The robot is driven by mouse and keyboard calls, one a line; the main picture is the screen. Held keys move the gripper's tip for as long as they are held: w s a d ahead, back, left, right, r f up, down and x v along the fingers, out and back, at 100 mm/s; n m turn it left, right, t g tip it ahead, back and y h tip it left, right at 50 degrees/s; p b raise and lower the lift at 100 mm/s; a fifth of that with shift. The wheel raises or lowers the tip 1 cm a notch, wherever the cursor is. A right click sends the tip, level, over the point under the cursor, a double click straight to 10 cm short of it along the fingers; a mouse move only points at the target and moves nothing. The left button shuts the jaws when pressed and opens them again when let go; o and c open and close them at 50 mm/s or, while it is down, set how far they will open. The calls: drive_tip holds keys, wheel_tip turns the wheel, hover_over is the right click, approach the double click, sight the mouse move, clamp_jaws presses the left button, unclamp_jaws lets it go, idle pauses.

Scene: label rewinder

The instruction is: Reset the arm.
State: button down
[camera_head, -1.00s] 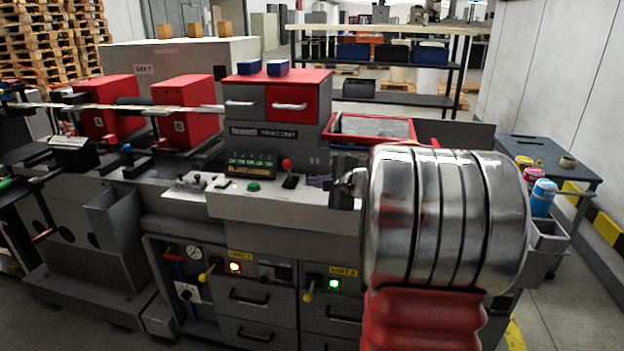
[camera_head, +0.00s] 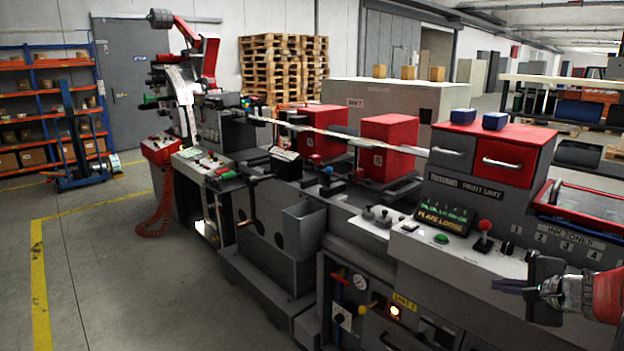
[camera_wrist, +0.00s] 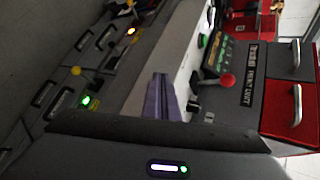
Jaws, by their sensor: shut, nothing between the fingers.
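My gripper (camera_head: 510,286) shows at the right edge of the head view, in front of the print unit's panel. Its slim purple fingers (camera_wrist: 163,98) are shut together with nothing between them in the wrist view. The red-knobbed lever (camera_head: 484,228) stands on the panel to the left of the fingers in the head view. The same lever (camera_wrist: 227,80) lies right of the fingers in the wrist view. The gripper appears apart from the panel. Most of my arm is outside the head view.
The print unit (camera_head: 494,160) has red-fronted drawers and a lit display (camera_head: 441,219) beside a green button. Two red blocks (camera_head: 388,142) sit along the machine to the left. A red-and-grey rewinder post (camera_head: 205,60) stands at the far end. The floor (camera_head: 105,270) at left is clear.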

drive_tip(key=s+a+f+n+g+y, duration=0.1)
drive_tip(key=s+a+f+n+g, duration=0.15)
drive_tip(key=s+a+n, duration=0.55)
drive_tip(key=s+a+f+n+g, duration=0.1)
drive_tip(key=s+a+n+g, duration=0.3)
drive_tip(key=a, duration=0.9)
drive_tip(key=s+a+r+n+h, duration=0.1)
drive_tip(key=s+a+r+n, duration=0.3)
drive_tip(key=s+a+n, duration=0.4)
drive_tip(key=s+a+t, duration=0.1)
drive_tip(key=s+a, duration=0.2)
drive_tip(key=a, duration=0.1)
drive_tip(key=shift+s+a+r+h, duration=0.15)
drive_tip(key=shift+s+a+h, duration=0.1)
drive_tip(key=shift+s+h, duration=0.15)
drive_tip(key=c, duration=2.5)
unclamp_jaws()
